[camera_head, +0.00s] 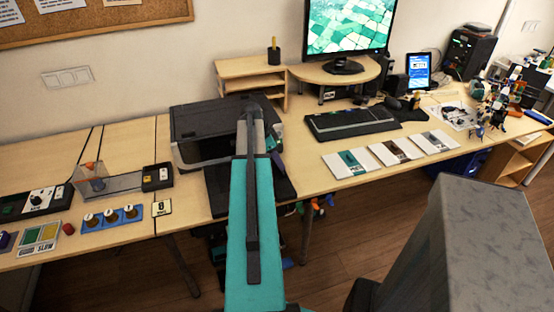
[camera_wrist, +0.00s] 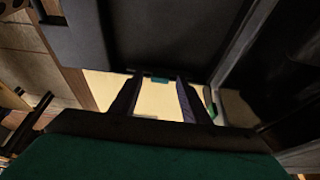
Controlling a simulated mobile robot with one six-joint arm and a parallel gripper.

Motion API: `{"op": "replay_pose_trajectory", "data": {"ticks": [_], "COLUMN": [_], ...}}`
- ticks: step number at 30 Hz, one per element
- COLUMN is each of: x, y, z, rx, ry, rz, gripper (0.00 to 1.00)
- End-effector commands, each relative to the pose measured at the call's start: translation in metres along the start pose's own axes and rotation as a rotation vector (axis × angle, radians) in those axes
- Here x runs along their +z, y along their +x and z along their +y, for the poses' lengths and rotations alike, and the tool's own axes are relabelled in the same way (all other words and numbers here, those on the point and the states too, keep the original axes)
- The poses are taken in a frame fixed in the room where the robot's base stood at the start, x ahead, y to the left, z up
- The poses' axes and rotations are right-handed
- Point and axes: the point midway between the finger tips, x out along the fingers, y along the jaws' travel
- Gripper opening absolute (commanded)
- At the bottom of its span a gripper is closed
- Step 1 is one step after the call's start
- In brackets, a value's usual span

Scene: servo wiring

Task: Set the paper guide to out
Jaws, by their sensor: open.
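The dark grey printer (camera_head: 190,125) stands on the desk, partly behind my arm. Its black tray (camera_head: 218,195) sticks out over the desk's front edge. In the wrist view my gripper (camera_wrist: 160,98) is open, with its two dark fingers apart over a cream surface, possibly paper. A small teal piece (camera_wrist: 160,79) shows between the fingertips against a dark part; it may be the paper guide, but I cannot tell its setting. A green piece (camera_wrist: 211,104) lies just right of the right finger. In the head view my arm largely hides the gripper.
A wooden shelf (camera_head: 235,68) stands behind the printer. A keyboard (camera_head: 352,122) and several sample cards (camera_head: 396,151) lie to the right. Control boxes and a block with knobs (camera_head: 110,217) stand at left.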

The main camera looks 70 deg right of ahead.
Motion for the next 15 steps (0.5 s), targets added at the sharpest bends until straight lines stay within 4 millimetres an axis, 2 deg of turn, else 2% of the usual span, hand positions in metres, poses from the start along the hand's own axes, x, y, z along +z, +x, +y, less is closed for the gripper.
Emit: {"op": "replay_pose_trajectory", "data": {"ticks": [3,9,11,15], "x": [0.0002,0.0005,0.0006,0.0008], "y": [-0.0001,-0.0003,-0.0004,-0.0004], "z": [-0.0001,-0.0002,-0.0002,-0.0002], "rx": [0.000,0.000,0.000,0.000], "ry": [0.000,-0.001,-0.001,-0.001], "rz": [0.000,0.000,0.000,0.000], "gripper": [0.42,0.08,0.00,0.00]}}
